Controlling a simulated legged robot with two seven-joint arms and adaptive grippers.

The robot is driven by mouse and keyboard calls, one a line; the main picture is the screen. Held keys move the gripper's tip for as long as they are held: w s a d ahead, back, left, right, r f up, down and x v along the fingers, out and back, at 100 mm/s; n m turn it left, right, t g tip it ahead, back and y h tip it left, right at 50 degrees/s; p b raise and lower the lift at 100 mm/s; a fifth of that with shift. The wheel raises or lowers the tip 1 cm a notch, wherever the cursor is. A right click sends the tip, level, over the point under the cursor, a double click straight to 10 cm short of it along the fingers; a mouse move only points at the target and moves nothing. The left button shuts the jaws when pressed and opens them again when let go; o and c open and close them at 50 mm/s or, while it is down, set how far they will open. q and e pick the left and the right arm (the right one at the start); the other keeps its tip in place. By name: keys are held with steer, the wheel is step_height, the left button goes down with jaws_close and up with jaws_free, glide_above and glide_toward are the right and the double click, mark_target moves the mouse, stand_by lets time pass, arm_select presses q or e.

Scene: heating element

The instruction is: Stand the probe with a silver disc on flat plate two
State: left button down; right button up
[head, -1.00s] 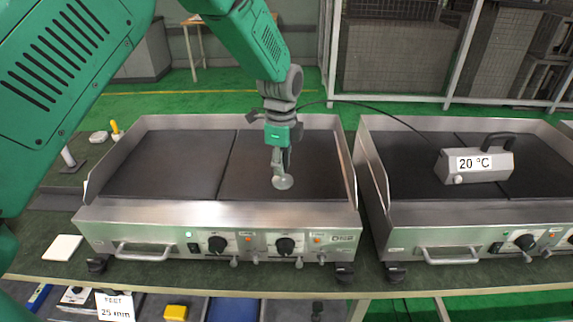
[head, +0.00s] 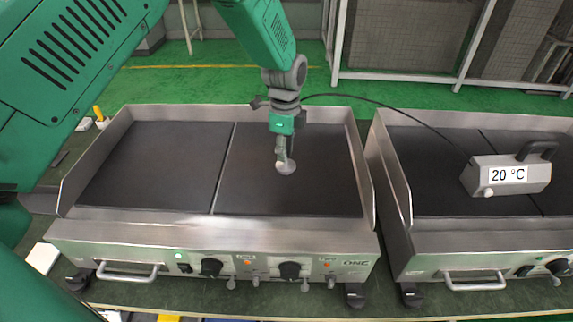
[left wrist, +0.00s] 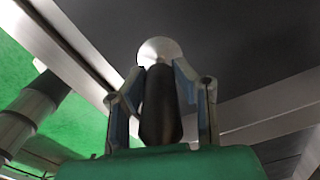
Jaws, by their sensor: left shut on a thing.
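The probe has a dark handle (left wrist: 160,105) and a round silver disc (head: 285,167) at its end. The disc also shows at the top of the left wrist view (left wrist: 160,50). My left gripper (head: 281,148) is shut on the probe, with a finger on each side of the handle in the left wrist view. The disc is over the middle of the right-hand dark flat plate (head: 325,190) of the griddle marked ONE. I cannot tell whether it touches the plate. The small plate labels on the front are unreadable. My right gripper is not in view.
The left-hand plate (head: 150,165) is bare, beyond a thin seam. A black cable (head: 400,108) arcs from the gripper to that box.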

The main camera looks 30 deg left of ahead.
mark_target(290, 166)
arm_select(q)
steer(key=f, duration=0.2)
steer(key=d+f, duration=0.1)
steer(key=f, duration=0.2)
steer(key=shift+d+f, duration=0.35)
steer(key=shift+d, duration=0.05)
steer(key=shift+a+f, duration=0.2)
steer(key=shift+a, duration=0.25)
steer(key=c, duration=1.3)
jaws_free()
steer(key=shift+a, duration=0.25)
steer(key=shift+d, duration=0.4)
steer(key=shift+d+r, duration=0.15)
steer(key=shift+r, duration=0.15)
steer(key=r, duration=0.7)
steer(key=a+r, duration=0.1)
steer(key=r, duration=0.2)
steer(key=shift+r, duration=0.15)
steer(key=shift+d+r, duration=0.25)
steer(key=shift+r, duration=0.25)
steer(key=shift+d+r, duration=0.1)
steer(key=shift+d, duration=0.15)
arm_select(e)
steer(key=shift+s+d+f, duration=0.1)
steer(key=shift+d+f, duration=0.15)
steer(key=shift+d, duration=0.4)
arm_select(q)
steer(key=shift+a, duration=0.2)
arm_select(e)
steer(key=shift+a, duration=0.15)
